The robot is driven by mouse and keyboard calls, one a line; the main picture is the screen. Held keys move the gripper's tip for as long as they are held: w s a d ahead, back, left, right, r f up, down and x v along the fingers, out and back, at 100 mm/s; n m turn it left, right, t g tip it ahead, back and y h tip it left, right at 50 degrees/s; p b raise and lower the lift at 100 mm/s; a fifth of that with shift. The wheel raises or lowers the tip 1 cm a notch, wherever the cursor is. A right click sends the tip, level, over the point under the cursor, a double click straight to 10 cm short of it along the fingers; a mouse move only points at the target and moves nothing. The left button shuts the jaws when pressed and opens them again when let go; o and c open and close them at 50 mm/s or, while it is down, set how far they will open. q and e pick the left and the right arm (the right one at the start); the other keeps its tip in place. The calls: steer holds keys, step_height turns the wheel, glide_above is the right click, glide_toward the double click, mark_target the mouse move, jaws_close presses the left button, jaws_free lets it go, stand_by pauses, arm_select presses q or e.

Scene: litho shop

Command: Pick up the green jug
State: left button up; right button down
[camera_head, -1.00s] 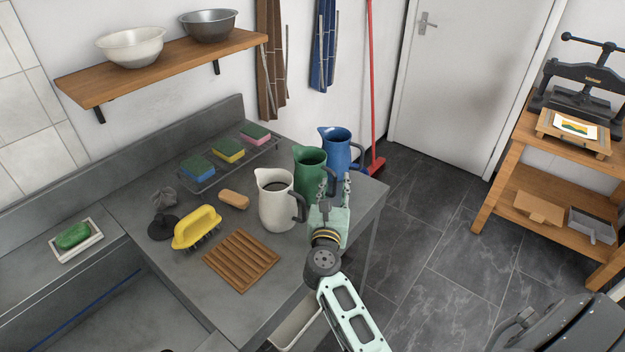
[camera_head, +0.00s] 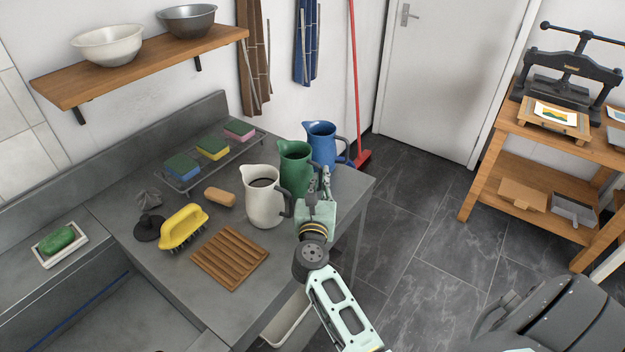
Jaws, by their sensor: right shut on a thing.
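The green jug (camera_head: 293,166) stands upright on the grey counter, between a white jug (camera_head: 262,204) at its front left and a blue jug (camera_head: 320,143) behind it on the right. My right gripper (camera_head: 320,183) is at the right side of the green jug, where its handle is. Its fingers are shut on the handle, which they largely hide. The jug's base is partly hidden behind the white jug. My left gripper is not in view.
The white jug's handle is close to my right gripper. A wooden slatted rack (camera_head: 230,257), a yellow brush (camera_head: 183,228) and a wire rack of sponges (camera_head: 212,159) are on the counter (camera_head: 140,285). A shelf with bowls (camera_head: 140,75) hangs above. Floor to the right is open.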

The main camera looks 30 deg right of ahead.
mark_target(321, 168)
step_height(321, 168, up, 5)
steer(key=shift+f+p, duration=0.1)
steer(key=shift+p, duration=0.35)
steer(key=s+d+r+p, duration=0.2)
steer(key=s+d+r, duration=0.4)
steer(key=s+d, duration=0.1)
steer(key=shift+s+d+r, duration=0.15)
steer(key=shift+s+d, duration=0.25)
steer(key=shift+s, duration=0.45)
